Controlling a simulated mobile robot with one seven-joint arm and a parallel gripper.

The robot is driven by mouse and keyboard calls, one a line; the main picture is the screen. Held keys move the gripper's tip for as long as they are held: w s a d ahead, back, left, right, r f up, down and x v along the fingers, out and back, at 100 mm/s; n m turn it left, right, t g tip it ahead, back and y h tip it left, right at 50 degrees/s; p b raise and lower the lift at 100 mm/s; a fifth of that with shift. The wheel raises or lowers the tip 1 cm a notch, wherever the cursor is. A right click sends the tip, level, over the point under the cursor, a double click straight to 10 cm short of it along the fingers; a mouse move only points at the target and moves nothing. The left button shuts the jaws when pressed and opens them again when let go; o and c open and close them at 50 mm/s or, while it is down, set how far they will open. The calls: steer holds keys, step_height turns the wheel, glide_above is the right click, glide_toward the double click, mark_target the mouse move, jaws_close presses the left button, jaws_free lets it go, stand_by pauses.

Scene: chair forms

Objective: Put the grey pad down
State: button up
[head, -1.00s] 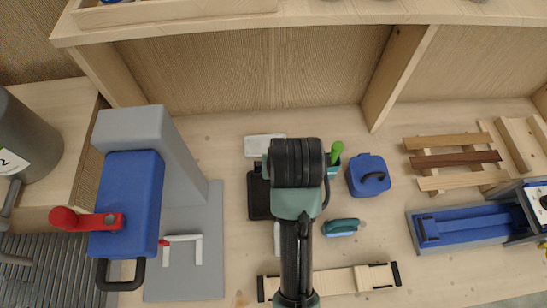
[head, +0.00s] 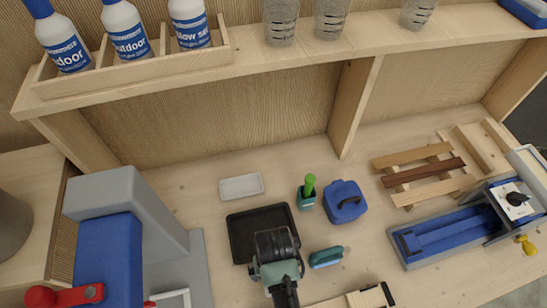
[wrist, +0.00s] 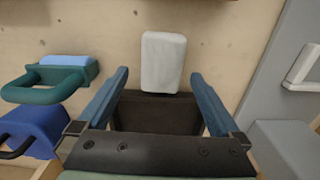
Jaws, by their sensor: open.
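A pale grey pad (wrist: 163,61) shows in the wrist view, flat on the wooden bench against the edge of a dark tray (wrist: 160,113). My gripper (wrist: 160,74) is open and empty; its blue fingers stand wide apart, with the pad in the picture gap between their tips. No finger touches the pad. In the head view my arm hides the fingers and the bench close to the black tray (head: 238,240), so I do not make out this pad there. A similar pale flat block (head: 241,186) lies beyond the tray in the head view.
A grey-blue machine (head: 130,215) stands left. A shelf with bottles (head: 128,30) overhangs the back.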

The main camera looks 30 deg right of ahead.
steer(key=shift+s+a+f, duration=0.1)
steer(key=shift+f, duration=0.85)
steer(key=shift+s+a+f, duration=0.1)
steer(key=shift+f, duration=0.85)
steer(key=shift+c, duration=0.2)
steer(key=c, duration=1.4)
steer(key=shift+r, duration=0.1)
